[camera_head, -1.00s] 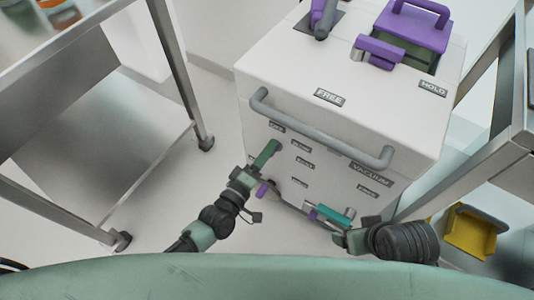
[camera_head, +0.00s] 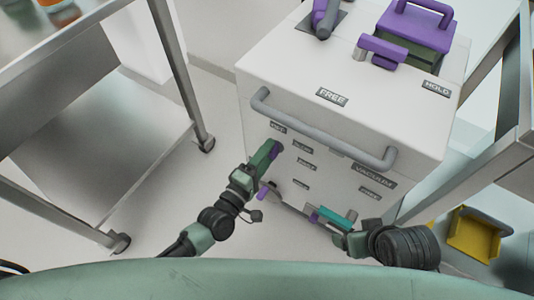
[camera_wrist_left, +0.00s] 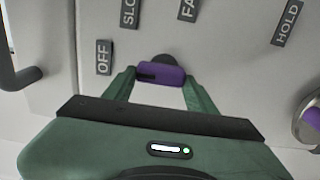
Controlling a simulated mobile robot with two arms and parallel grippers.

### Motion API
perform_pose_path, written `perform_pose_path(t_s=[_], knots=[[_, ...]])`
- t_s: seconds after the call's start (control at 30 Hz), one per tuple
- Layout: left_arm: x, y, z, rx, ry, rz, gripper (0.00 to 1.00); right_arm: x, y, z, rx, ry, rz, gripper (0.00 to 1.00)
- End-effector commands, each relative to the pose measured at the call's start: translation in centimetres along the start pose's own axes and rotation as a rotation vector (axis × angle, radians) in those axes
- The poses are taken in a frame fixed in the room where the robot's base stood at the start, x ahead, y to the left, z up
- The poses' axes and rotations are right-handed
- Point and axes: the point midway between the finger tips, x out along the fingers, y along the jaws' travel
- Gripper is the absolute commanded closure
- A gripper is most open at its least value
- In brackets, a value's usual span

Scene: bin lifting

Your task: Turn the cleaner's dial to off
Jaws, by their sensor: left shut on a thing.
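The cleaner (camera_head: 350,85) is a large white box with a grey bar handle and labelled panels. Its purple dial (camera_wrist_left: 161,74) lies as a short bar between the fingertips of my left gripper (camera_wrist_left: 162,84), which is shut on it. A dark patch marks the bar's left end. The OFF label (camera_wrist_left: 104,57) is left of the dial, with SLOW and FAST labels above, partly cut off. In the head view my left gripper (camera_head: 270,152) reaches the front panel and the purple dial (camera_head: 277,150) is partly hidden. My right gripper (camera_head: 328,216) is low near the front; its jaws are unclear.
A grey bar handle (camera_head: 325,137) runs across the cleaner's front above my left gripper. A second purple knob (camera_wrist_left: 313,113) sits at the right near the HOLD label (camera_wrist_left: 287,24). A metal cart (camera_head: 110,150) stands left, and a yellow bin (camera_head: 473,235) is at lower right.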

Motion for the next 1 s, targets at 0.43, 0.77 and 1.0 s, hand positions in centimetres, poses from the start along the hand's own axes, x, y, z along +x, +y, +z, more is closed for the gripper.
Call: perform_pose_path(t_s=[0.43, 0.77, 1.0], knots=[[0.0, -0.1, 0.0, -0.002, 0.0, -0.002, 0.22, 0.0, 0.0, -0.1, -0.001, 0.001, -0.001, 0.2], [-3.9, -0.1, 0.0, -0.001, -0.001, -0.007, 0.22, -0.7, 0.0, 0.4, 0.0, -0.032, 0.0, 0.2], [-7.2, -0.1, 0.0, -0.002, -0.001, -0.005, 0.22, -1.0, 0.1, 0.3, 0.0, -0.03, 0.0, 0.2]])
